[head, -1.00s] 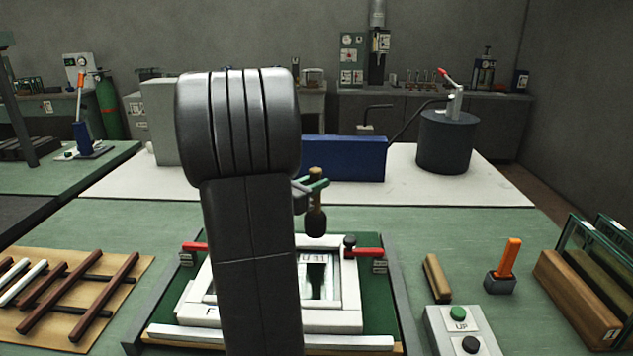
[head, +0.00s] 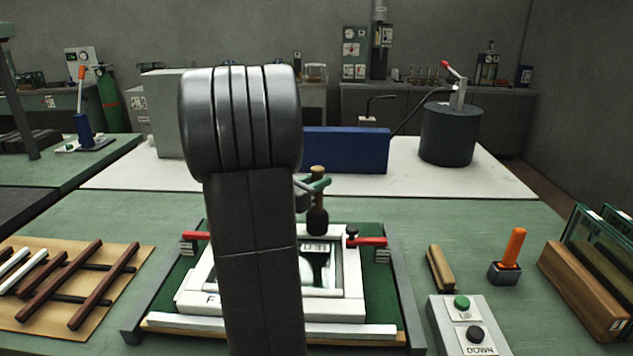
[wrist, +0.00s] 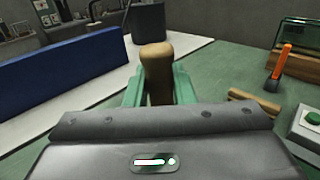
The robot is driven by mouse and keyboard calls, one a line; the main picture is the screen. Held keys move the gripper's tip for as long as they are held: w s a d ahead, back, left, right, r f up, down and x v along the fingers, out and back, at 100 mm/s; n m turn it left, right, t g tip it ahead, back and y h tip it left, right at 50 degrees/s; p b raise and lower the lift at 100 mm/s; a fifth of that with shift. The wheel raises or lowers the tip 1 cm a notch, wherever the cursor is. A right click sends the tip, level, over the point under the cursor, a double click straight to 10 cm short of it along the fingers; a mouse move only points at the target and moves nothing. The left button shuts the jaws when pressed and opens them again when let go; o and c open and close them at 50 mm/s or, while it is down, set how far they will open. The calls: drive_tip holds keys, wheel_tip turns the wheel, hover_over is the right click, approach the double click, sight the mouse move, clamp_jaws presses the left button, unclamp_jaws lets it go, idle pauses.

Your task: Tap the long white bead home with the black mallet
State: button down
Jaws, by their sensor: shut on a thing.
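My gripper (head: 316,186) has green fingers shut on the wooden handle of the black mallet (head: 318,219). The mallet hangs upright, black head down, over the back part of the white frame (head: 345,306). I cannot tell whether the head touches the frame. In the wrist view the mallet's handle (wrist: 157,72) stands between the fingers (wrist: 158,88); its head is hidden. The frame lies on a green jig bed with a glass or mirror-like pane inside. My arm hides its left middle. A long white strip (head: 370,330) lies along the front; I cannot tell whether it is the bead.
Red-handled clamps (head: 370,241) flank the frame. Brown and white strips lie on a board (head: 100,318) at left. A wooden block (head: 440,268), an orange-handled tool (head: 512,250), an UP/DOWN button box (head: 468,325) and racked glass (head: 590,245) stand at right.

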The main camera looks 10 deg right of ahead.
sight(316, 168)
drive_tip(key=shift+f, duration=0.4)
drive_tip(key=shift+r, duration=0.1)
wheel_tip(316, 168, up, 5)
drive_tip(key=p, duration=0.3)
idle(0.5)
